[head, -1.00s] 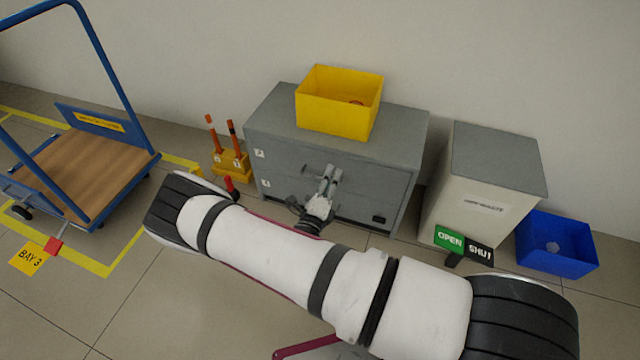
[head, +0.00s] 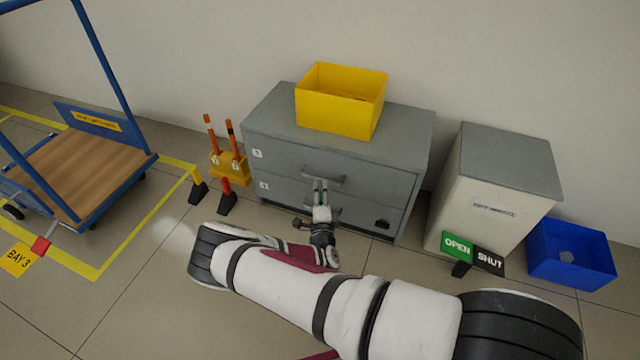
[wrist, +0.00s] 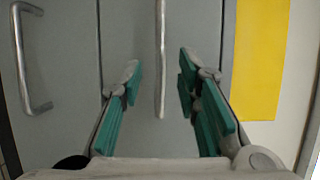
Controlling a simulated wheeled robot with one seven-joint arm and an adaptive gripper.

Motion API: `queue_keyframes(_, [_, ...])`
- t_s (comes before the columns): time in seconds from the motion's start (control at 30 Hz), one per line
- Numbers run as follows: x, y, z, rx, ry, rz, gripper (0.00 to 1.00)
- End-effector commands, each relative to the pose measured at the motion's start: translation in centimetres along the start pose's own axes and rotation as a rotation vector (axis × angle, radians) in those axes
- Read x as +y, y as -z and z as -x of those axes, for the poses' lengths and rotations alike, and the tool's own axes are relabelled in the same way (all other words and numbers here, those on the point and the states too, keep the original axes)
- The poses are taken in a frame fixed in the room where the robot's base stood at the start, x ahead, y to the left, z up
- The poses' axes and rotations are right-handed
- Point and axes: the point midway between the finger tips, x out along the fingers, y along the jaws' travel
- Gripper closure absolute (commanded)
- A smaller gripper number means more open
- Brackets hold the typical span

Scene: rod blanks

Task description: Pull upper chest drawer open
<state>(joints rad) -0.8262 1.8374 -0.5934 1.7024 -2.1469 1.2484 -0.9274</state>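The grey chest (head: 270,128) stands against the wall. Its upper drawer (head: 385,184) looks shut and has a horizontal bar handle (head: 335,179). My gripper (head: 320,184) is in front of this handle with its fingers pointing at the chest. In the wrist view, my gripper (wrist: 161,62) is open, its green-padded fingers apart on either side of the upper handle (wrist: 160,50). Neither finger visibly touches the bar; I cannot tell how deep the bar sits between them. The lower drawer's handle (wrist: 25,60) shows at the left of the wrist view; my gripper partly hides it in the head view.
A yellow open box (head: 335,114) sits on the chest. A grey-topped cabinet (head: 490,200) and a blue bin (head: 570,262) stand right, with an OPEN/SHUT sign (head: 470,252) before them. Orange posts (head: 230,165) and a blue trolley (head: 85,165) stand left.

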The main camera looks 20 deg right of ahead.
Motion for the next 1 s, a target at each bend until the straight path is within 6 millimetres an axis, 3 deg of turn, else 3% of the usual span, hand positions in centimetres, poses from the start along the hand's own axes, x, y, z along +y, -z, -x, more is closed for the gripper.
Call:
queue_keyframes(0.1, [0.2,0.0,-2.2,0.001,0.002,-0.003,0.7])
queue_keyframes(0.3, [0.1,0.0,-4.5,0.001,0.002,-0.003,0.7])
queue_keyframes(0.7, [0.0,0.0,-5.3,0.0,0.0,-0.001,0.7])
queue_keyframes(0.73, [0.0,0.0,-5.3,0.0,0.0,-0.001,0.72])
queue_keyframes(0.87, [0.0,0.0,-5.3,0.0,0.0,-0.001,1.0])
queue_keyframes(1.0, [0.0,0.0,-5.2,0.001,0.0,-0.001,1.0])
